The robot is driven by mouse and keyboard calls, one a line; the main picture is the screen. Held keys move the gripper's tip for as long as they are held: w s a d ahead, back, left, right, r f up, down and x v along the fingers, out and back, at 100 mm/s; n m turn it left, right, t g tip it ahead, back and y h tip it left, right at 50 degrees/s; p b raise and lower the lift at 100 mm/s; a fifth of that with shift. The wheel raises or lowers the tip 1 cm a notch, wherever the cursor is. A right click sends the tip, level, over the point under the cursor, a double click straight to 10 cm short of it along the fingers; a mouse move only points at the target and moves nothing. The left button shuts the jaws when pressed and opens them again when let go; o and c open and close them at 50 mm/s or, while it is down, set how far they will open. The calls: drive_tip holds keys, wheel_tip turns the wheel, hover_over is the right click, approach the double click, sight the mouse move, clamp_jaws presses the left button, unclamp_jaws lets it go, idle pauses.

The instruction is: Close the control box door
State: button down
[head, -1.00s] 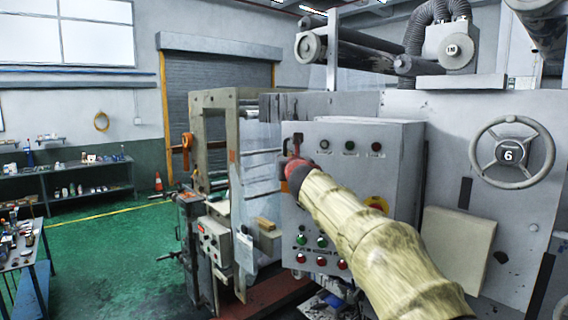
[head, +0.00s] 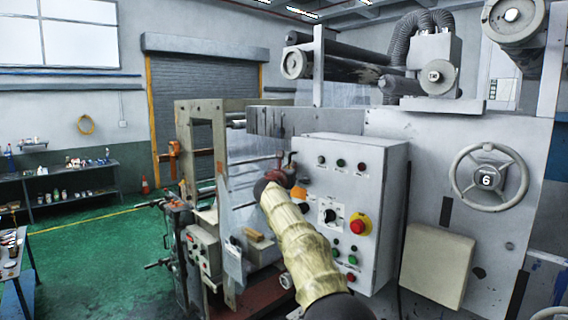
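The control box (head: 398,215) is a grey cabinet on the machine. Its front door (head: 322,180) carries small round buttons, a black dial and a red emergency stop on a yellow ring. The door looks close to the box body, but I cannot tell whether a gap is left along its edge. My gripper (head: 285,160), dark with a red part, is at the left edge of the door. Its small dark fingers point up, and their spacing is too small to judge. I cannot tell whether it touches the door. My sleeved arm covers the door's lower left.
A handwheel marked 6 (head: 487,180) is on the machine panel at right, above a pale box (head: 437,268). A machine frame (head: 200,150) stands left of the control box. Green floor (head: 100,260) is open at left, with a bench (head: 18,262) at the edge.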

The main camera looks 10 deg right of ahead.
drive_tip(key=shift+w+d+r+p, duration=0.1)
drive_tip(key=shift+w+d+p, duration=1.05)
drive_tip(key=shift+w, duration=0.05)
drive_tip(key=shift+s+r, duration=0.1)
drive_tip(key=c, duration=2.3)
unclamp_jaws()
drive_tip(key=shift+d, duration=0.15)
drive_tip(key=shift+f, duration=0.2)
drive_tip(key=v, duration=1.1)
drive_tip(key=shift+s, duration=0.35)
drive_tip(key=shift+r, duration=0.1)
